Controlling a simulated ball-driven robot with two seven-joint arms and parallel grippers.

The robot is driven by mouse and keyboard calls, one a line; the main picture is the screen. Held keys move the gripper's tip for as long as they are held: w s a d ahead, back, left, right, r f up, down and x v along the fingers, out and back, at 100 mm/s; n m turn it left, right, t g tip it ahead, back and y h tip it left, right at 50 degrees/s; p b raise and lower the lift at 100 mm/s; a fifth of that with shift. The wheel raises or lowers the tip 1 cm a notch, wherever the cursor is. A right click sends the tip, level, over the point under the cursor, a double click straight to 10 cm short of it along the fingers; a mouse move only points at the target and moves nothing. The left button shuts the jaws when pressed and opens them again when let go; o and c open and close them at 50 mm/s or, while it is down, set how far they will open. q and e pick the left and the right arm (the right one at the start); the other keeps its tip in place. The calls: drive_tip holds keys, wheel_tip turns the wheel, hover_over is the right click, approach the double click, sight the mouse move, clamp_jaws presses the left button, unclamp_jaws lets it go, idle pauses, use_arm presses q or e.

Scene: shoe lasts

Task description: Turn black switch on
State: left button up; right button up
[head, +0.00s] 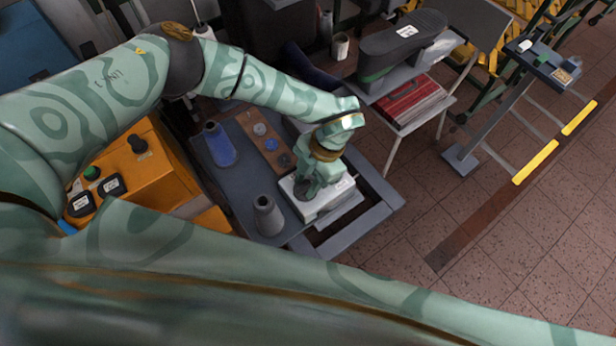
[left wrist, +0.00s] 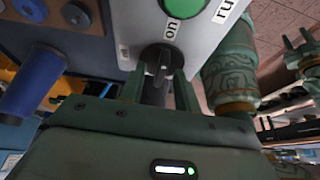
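The black switch (left wrist: 156,58) is a rotary knob on the face of a light grey control box (left wrist: 120,12). An "on" label sits at its upper right; a label at its left is too small to read. My left gripper (left wrist: 160,82) has its fingers apart on either side of the knob, very near it; I cannot tell whether they touch. I cannot tell which way the knob points. In the head view my left gripper (head: 306,190) is over the box (head: 334,203) and hides the switch. A green claw, apparently my right gripper (left wrist: 301,48), shows at the right of the left wrist view.
A large green button (left wrist: 185,6) sits beyond the switch. A blue spool (head: 219,145) and a grey cone (head: 268,215) stand left of the box on the grey table. An orange box (head: 150,170) with buttons is farther left.

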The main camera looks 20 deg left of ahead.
use_arm(q)
drive_tip(key=b+v, duration=0.1)
drive_tip(key=v, duration=1.5)
drive_tip(key=shift+w+r, duration=0.1)
drive_tip(key=shift+w, duration=0.05)
